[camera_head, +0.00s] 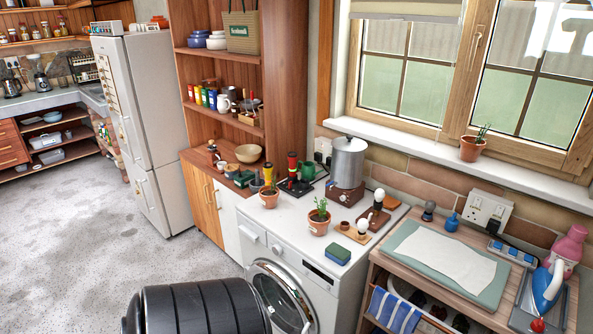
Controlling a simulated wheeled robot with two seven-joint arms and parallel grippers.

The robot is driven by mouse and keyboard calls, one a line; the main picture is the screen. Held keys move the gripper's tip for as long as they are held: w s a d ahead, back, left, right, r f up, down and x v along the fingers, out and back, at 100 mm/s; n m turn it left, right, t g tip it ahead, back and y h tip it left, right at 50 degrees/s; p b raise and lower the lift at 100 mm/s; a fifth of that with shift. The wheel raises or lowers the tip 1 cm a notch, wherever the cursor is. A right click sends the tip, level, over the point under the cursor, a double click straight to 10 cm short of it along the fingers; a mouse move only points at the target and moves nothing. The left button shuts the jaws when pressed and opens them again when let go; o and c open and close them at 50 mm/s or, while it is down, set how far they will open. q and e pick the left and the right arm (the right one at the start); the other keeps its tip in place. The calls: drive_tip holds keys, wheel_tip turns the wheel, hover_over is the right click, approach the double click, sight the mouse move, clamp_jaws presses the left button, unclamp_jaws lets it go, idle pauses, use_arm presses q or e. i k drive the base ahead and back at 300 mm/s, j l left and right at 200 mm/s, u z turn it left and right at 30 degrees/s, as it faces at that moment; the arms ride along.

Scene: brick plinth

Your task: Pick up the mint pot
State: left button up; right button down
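One plant pot (319,220) is near the front edge, with leafy green stems. A third terracotta pot (472,149) with thin, spiky leaves sits on the windowsill. I cannot tell for sure which holds mint; the leafy front pot looks most like it. All three are upright. Neither of my grippers shows in this view.
A green and blue sponge (338,254) lies right of the front pot, near the edge. The washing machine (292,282) stands beside a wooden ironing table at right. Grey floor is open at left.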

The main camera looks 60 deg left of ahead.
sight(319, 219)
drive_tip(key=u, duration=1.9)
drive_tip(key=i+l, duration=0.25)
drive_tip(key=i+z, duration=0.05)
